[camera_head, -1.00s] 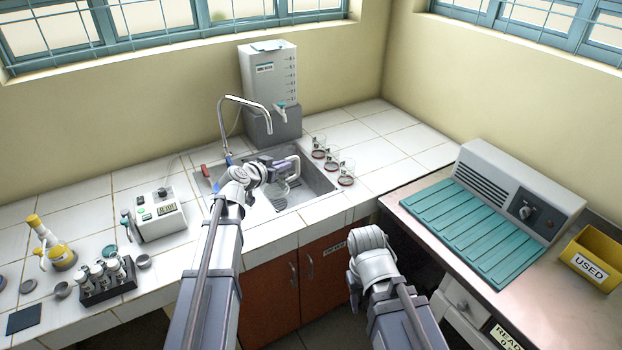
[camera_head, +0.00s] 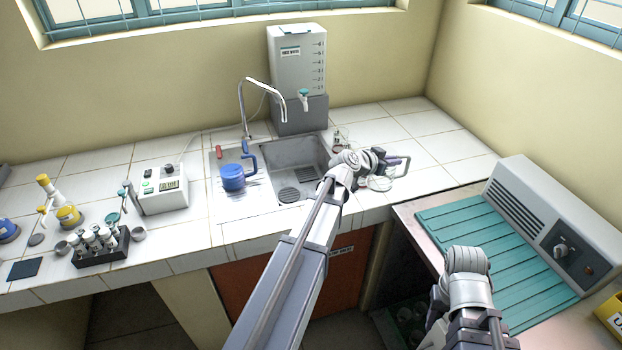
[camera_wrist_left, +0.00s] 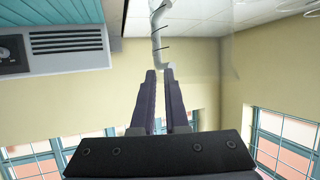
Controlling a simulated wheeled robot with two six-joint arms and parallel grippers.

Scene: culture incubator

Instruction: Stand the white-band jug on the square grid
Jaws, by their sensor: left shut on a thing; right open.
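My left gripper (camera_head: 384,160) is shut on the pale handle of a clear jug (camera_head: 381,184), right of the sink and over the counter. In the left wrist view the fingers pinch the handle (camera_wrist_left: 159,38) and the see-through body is beside it. I cannot make out its band. Whether it touches the counter is unclear. The square slotted grid (camera_head: 289,195) lies bare at the front of the sink floor, with a round grid (camera_head: 306,175) behind it. My right arm shows at lower right; its fingers are not visible.
A blue jug (camera_head: 233,178) stands on the drainboard left of the sink. A faucet (camera_head: 262,80) arches over the sink. A water tank (camera_head: 297,60) stands behind. A clear beaker (camera_head: 340,135) stands close behind my left gripper. A tube rack (camera_head: 99,250) is at left.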

